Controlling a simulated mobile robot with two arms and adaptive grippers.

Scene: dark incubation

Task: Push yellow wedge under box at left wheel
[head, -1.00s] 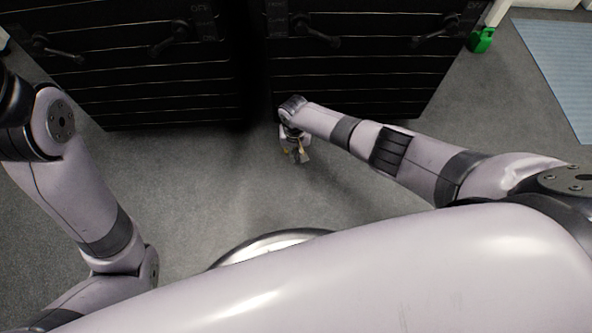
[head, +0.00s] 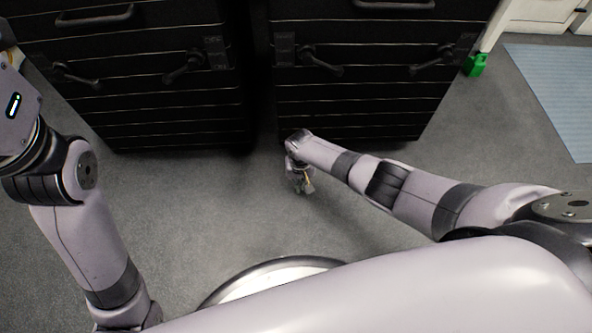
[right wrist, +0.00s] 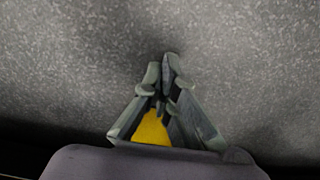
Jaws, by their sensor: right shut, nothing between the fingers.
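My right gripper (head: 303,187) is low over the grey floor, just in front of the right black box (head: 350,115), near its left corner. In the right wrist view its fingers (right wrist: 165,65) are together with nothing between the tips. A yellow patch (right wrist: 152,130) shows between the finger links near the palm. It is mostly hidden, and I cannot tell whether it is the wedge or how far behind the fingers it lies. The box's wheels cannot be made out. My left arm is at the left of the head view, with its gripper out of frame.
A second black box (head: 170,120) stands to the left, with a narrow dark gap between the two. A green object (head: 475,65) is on the floor right of the right box. A blue mat (head: 555,95) lies at the far right. The floor in front is clear.

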